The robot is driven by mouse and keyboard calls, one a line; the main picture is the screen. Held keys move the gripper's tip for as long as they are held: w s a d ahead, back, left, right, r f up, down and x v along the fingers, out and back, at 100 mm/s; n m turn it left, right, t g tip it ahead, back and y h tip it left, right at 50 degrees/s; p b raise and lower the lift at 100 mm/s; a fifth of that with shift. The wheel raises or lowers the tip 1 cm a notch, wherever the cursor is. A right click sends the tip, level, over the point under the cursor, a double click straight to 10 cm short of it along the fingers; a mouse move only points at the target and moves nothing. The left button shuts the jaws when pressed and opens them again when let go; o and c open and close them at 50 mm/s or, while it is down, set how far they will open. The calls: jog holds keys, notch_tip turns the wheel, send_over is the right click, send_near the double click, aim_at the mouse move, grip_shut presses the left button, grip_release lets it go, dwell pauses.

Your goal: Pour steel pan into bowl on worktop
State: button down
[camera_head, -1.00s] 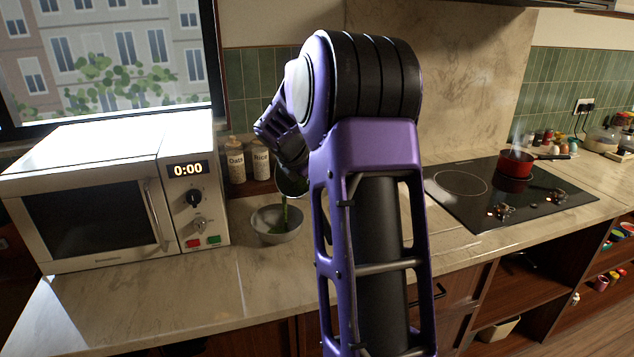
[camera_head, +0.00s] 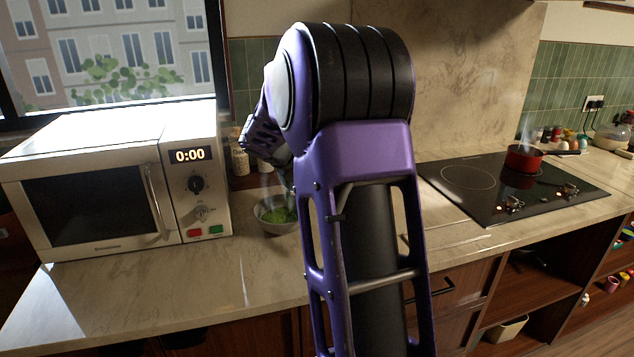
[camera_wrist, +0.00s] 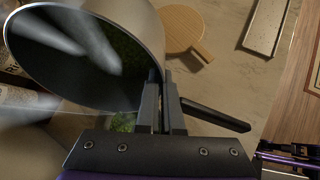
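The steel pan (camera_wrist: 155,35) fills the upper left of the wrist view, tipped steeply so that its dark inside shows. Its black handle (camera_wrist: 220,117) runs out to the right. My gripper (camera_wrist: 162,90) is shut on the handle, close to the pan. The bowl (camera_head: 264,224) stands on the worktop right of the microwave, with green food in it. Some green (camera_wrist: 123,122) also shows just below the pan's rim in the wrist view. In the head view my arm hides most of the pan and part of the bowl's right side.
The microwave (camera_head: 100,190) stands close left of the bowl. Jars (camera_head: 240,160) stand behind it. The hob (camera_head: 480,205) with a steaming red pot (camera_head: 523,158) is at the right. A round wooden board (camera_wrist: 183,28) and a pale tray (camera_wrist: 265,25) lie on the worktop.

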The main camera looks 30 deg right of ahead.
jog(key=shift+a+f+t+h+b, duration=0.4)
jog(key=shift+h+b, duration=0.8)
jog(key=shift+b, duration=2.35)
jog(key=shift+s+a+f+n+t+h, duration=0.15)
jog(key=shift+a+t+h, duration=0.15)
jog(key=shift+a+h, duration=0.7)
jog(key=shift+s+a+r+n+t+h, duration=0.15)
jog(key=shift+a+t+h, duration=0.25)
jog(key=shift+h, duration=1.2)
jog(key=shift+s+a+f+n+t+h, duration=0.1)
jog(key=shift+s+a+t+h, duration=0.1)
jog(key=shift+a+h, duration=0.85)
jog(key=shift+d+h, duration=0.25)
jog(key=shift+d, duration=0.05)
